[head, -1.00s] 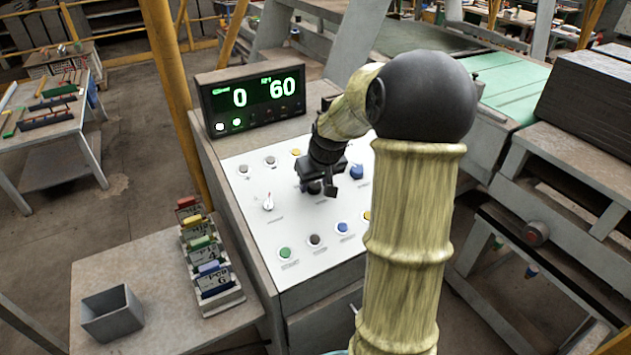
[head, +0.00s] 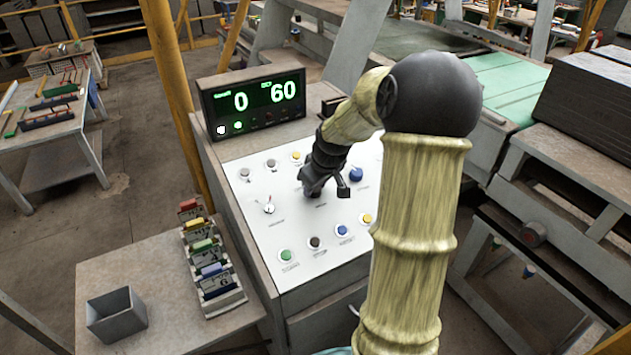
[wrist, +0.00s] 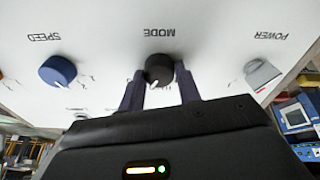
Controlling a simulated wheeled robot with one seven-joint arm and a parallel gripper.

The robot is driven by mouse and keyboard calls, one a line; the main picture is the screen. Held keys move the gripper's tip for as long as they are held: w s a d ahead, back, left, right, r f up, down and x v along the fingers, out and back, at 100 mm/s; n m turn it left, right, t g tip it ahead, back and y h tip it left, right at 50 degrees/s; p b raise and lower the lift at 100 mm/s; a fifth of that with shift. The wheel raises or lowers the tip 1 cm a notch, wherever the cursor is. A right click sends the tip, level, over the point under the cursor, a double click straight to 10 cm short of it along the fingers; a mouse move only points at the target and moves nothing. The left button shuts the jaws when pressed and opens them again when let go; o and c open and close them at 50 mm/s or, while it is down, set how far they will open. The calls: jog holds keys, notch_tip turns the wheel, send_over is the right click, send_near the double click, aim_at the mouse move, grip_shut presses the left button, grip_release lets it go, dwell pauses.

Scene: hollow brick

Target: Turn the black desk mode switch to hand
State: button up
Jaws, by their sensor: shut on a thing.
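The black mode switch (wrist: 159,70) is a round knob under the upside-down label MODE in the wrist view. Its pale pointer mark faces the lower left of that picture. My gripper (wrist: 160,82) has one dark finger on each side of the knob and is shut on it. In the head view my gripper (head: 326,191) is down at the white panel (head: 262,241), and it hides most or all of the knob. The position markings around the knob are not readable.
A blue SPEED knob (wrist: 59,72) and a grey POWER switch (wrist: 262,74) flank the mode switch. Several coloured buttons, including a green one (head: 286,255), sit nearer the front edge. A display (head: 254,103) showing 0 and 60 stands behind the panel.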

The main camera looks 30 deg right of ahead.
jog(key=n+p, duration=0.3)
jog(key=n, duration=0.1)
jog(key=shift+r, duration=0.2)
jog(key=shift+f+n+y+p, duration=0.15)
jog(key=shift+n+y+p, duration=0.15)
jog(key=shift+n+p, duration=0.7)
jog(key=shift+n, duration=0.3)
jog(key=o, duration=0.9)
jog(key=shift+o, duration=0.2)
jog(key=b+v, duration=0.1)
jog(key=v, duration=1.6)
jog(key=shift+w+r, duration=0.15)
jog(key=shift+r, duration=0.1)
jog(key=shift+d, duration=0.1)
